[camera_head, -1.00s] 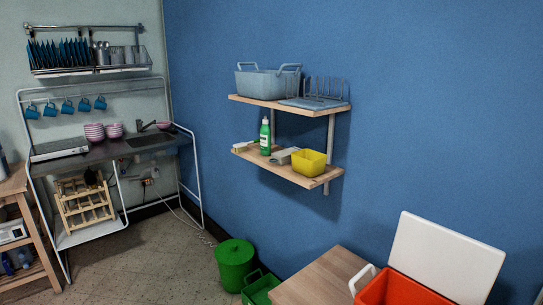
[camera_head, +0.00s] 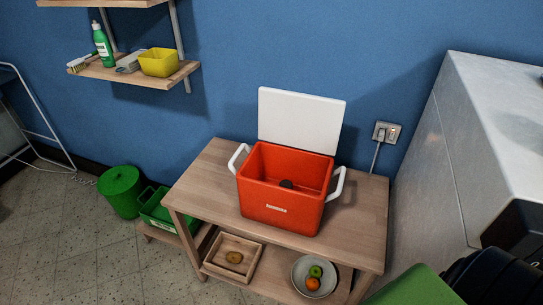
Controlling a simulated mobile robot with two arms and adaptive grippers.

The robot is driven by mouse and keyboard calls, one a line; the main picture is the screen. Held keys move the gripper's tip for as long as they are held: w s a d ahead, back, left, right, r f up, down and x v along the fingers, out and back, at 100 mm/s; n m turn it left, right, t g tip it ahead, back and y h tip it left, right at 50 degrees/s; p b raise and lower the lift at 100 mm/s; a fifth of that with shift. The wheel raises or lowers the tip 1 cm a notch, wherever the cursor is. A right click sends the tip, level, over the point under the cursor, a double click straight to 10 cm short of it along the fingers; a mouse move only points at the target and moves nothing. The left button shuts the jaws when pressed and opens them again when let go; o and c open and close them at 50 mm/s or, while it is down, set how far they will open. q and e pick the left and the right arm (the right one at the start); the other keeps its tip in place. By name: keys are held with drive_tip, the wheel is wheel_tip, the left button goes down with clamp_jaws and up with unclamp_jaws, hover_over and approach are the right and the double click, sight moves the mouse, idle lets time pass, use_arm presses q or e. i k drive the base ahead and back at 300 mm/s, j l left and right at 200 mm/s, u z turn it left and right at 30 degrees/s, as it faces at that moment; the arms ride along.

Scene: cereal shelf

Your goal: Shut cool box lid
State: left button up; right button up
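The cool box (camera_head: 277,208) is an orange-red tub with white handles at its left and right ends. It stands on a wooden table. Its white lid (camera_head: 301,120) is open and stands nearly upright along the back edge, in front of the blue wall. A small dark object (camera_head: 286,184) shows inside the box.
The wooden table (camera_head: 355,222) has bare room on both sides of the box. A wooden tray (camera_head: 247,265) and a bowl of fruit (camera_head: 302,284) sit on its lower shelf. A large light cabinet (camera_head: 440,165) stands close at the right. A wall shelf (camera_head: 187,70) is at the upper left.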

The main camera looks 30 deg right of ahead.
sight(312, 123)
drive_tip(key=i+j+z, duration=0.15)
drive_tip(key=i, duration=0.3)
drive_tip(key=i+j+z, duration=0.15)
drive_tip(key=i+j, duration=0.15)
drive_tip(key=i+l, duration=0.05)
drive_tip(key=i, duration=0.05)
